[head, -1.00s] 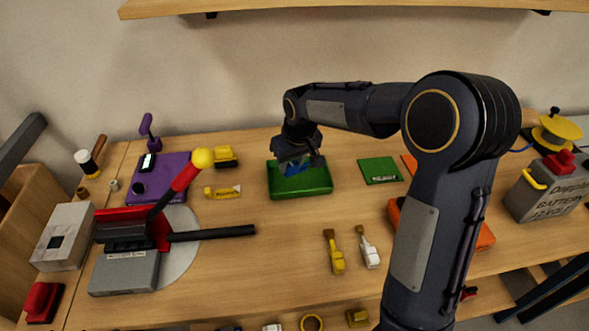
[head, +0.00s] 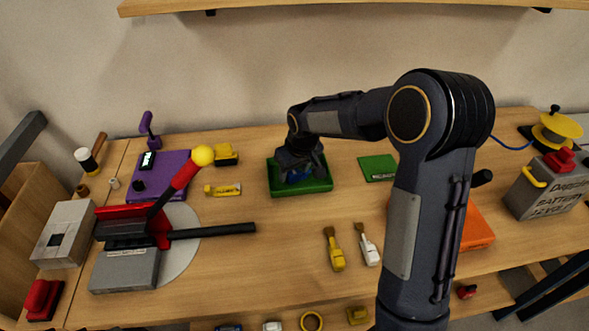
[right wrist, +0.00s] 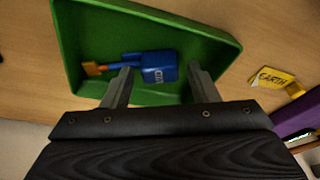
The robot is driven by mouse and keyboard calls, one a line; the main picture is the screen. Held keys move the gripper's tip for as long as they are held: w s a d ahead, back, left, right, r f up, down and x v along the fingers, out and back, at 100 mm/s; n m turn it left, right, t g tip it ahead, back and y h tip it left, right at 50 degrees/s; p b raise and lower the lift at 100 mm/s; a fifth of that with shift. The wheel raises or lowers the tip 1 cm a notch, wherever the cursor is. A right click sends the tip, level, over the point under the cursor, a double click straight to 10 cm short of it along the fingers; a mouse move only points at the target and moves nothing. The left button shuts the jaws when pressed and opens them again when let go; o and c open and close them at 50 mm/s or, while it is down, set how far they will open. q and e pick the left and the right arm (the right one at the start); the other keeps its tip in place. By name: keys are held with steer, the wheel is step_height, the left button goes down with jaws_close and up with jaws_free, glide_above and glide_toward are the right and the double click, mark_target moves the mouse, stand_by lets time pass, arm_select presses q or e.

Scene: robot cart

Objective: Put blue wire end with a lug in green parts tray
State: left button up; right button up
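The blue wire end with a lug (right wrist: 158,67) lies inside the green parts tray (right wrist: 215,35) in the right wrist view, its copper-coloured lug pointing left. In the head view the green parts tray (head: 321,187) stands at the back middle of the bench, and a bit of the blue wire end (head: 298,176) shows under the gripper. My right gripper (right wrist: 160,70) is open, its fingers apart on either side of the blue body, with a visible gap on the right. In the head view my right gripper (head: 301,168) is low over the tray. My left gripper is not in view.
A yellow piece marked EARTH (right wrist: 272,78) lies beside the tray. A green card (head: 378,168) is to its right. A yellow and a white brush-like piece (head: 367,246) lie in front. The lever tool (head: 130,265) stands at left, the battery (head: 545,190) at right.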

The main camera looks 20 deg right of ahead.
steer(key=shift+r, duration=0.45)
steer(key=v, duration=1.1)
steer(key=s+r+m+t+y, duration=0.1)
steer(key=s+r+m+y, duration=0.15)
steer(key=s, duration=1.35)
steer(key=s+a+f, duration=0.1)
steer(key=s+f, duration=0.1)
steer(key=s, duration=0.3)
steer(key=s+a+f+t, duration=0.1)
steer(key=s+a+f, duration=0.1)
steer(key=s, duration=0.4)
steer(key=shift+s+a+f+m+t+y, duration=0.2)
steer(key=shift+a+f+m+t+y, duration=0.1)
steer(key=shift+f+m+y, duration=0.15)
